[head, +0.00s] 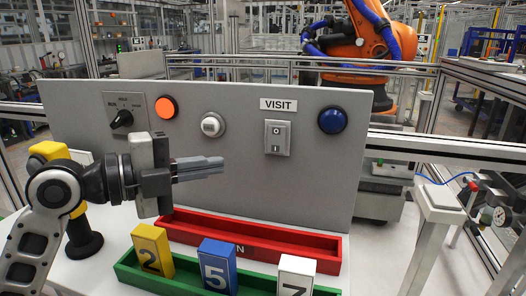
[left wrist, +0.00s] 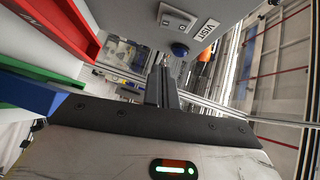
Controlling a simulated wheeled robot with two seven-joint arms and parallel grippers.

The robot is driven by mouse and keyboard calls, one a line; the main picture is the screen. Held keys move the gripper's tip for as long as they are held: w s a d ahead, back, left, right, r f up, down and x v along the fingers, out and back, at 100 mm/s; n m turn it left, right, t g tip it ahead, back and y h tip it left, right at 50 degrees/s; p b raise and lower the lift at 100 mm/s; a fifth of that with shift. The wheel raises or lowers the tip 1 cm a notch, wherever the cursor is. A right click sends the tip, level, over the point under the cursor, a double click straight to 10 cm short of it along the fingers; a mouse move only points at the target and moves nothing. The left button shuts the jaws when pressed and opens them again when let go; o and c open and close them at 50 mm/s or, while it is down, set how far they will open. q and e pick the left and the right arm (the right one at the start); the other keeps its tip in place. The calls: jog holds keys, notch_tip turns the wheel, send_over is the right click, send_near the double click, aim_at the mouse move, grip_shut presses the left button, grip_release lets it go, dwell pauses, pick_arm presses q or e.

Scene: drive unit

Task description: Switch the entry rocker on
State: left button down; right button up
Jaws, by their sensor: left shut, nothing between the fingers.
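The rocker switch (head: 277,138) is a grey plate with O above I, on the upright grey panel (head: 250,170) under a VISIT label (head: 278,104). It also shows in the left wrist view (left wrist: 176,20) near the top. I cannot tell which way the rocker is tipped. My left gripper (head: 222,166) is shut and empty, in front of the panel, to the left of the rocker and slightly lower, apart from it. Its closed fingers also show in the left wrist view (left wrist: 163,85). My right gripper is in neither view.
The panel also bears a selector knob (head: 122,118), an orange button (head: 166,108), a white button (head: 212,125) and a blue button (head: 332,120). Below are a red tray (head: 300,237) and a green tray (head: 185,280) with numbered blocks, including a blue one (head: 218,264). Space before the rocker is clear.

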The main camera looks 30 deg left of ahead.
pick_arm(q)
jog(key=p, duration=0.3)
send_near(282, 151)
jog(key=d, duration=0.4)
jog(key=w, duration=0.3)
jog(key=w+a+p, duration=0.1)
jog(key=w, duration=0.1)
jog(key=shift+f, duration=0.3)
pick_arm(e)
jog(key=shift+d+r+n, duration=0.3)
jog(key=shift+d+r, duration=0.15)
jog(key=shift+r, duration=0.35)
